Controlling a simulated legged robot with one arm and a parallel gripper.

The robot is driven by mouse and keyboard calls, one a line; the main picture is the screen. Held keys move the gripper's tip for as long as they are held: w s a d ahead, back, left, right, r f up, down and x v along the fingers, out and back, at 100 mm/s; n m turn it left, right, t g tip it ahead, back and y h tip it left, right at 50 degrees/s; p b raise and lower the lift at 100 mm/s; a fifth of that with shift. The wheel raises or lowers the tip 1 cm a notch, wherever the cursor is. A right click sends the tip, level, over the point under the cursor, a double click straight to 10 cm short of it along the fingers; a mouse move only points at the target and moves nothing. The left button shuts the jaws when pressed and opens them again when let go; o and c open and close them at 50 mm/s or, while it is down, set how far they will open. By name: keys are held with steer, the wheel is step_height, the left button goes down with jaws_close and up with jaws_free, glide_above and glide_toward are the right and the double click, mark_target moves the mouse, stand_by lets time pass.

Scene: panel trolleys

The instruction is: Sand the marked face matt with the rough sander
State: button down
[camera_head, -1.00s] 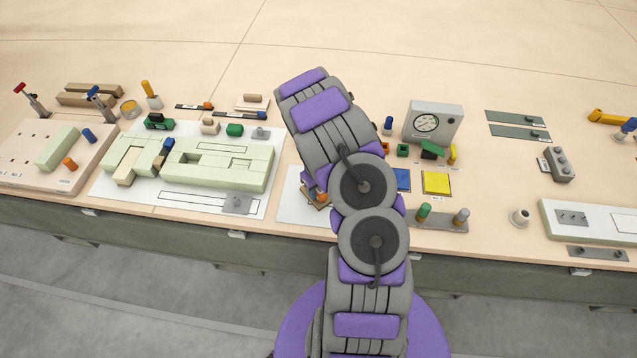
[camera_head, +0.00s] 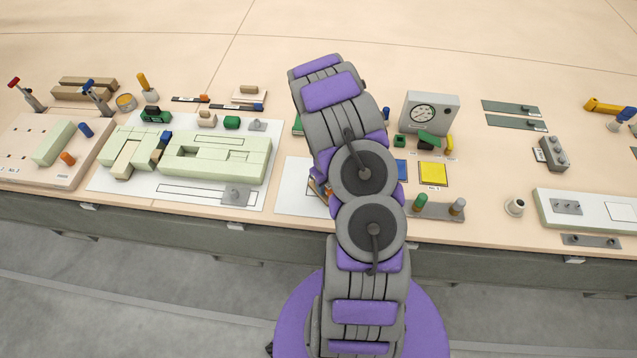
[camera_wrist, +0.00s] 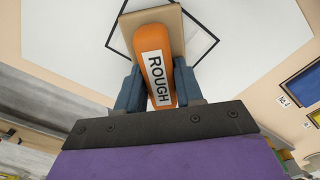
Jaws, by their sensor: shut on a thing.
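My gripper (camera_wrist: 158,90) is shut on the orange sander (camera_wrist: 148,42), whose label reads ROUGH. Its blue fingers grip both sides of the sander body. The sander's tan pad lies over a black-outlined square (camera_wrist: 202,38) on a white surface (camera_wrist: 255,45) in the wrist view. The pad hides much of the square; its right corner shows bare. I cannot tell whether the pad touches the surface. In the head view my arm hides most of the gripper and sander, above the small white sheet (camera_head: 292,190).
A yellow square (camera_head: 433,173) and a blue square (camera_head: 401,170) lie right of my arm. A gauge box (camera_head: 430,115) stands behind them. A plate with green and grey knobs (camera_head: 436,211) is near the front edge. Pale green blocks (camera_head: 215,158) lie to the left.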

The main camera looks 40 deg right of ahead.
steer(key=shift+s+d, duration=0.75)
steer(key=shift+s, duration=0.2)
steer(key=shift+w+d+p, duration=0.35)
steer(key=shift+w+d, duration=0.15)
steer(key=shift+d, duration=0.05)
steer(key=shift+w+d+b, duration=0.45)
steer(key=shift+d, duration=0.15)
steer(key=shift+w+d+r, duration=0.1)
steer(key=shift+w+d, duration=0.15)
steer(key=shift+a+r, duration=0.1)
steer(key=shift+a, duration=0.1)
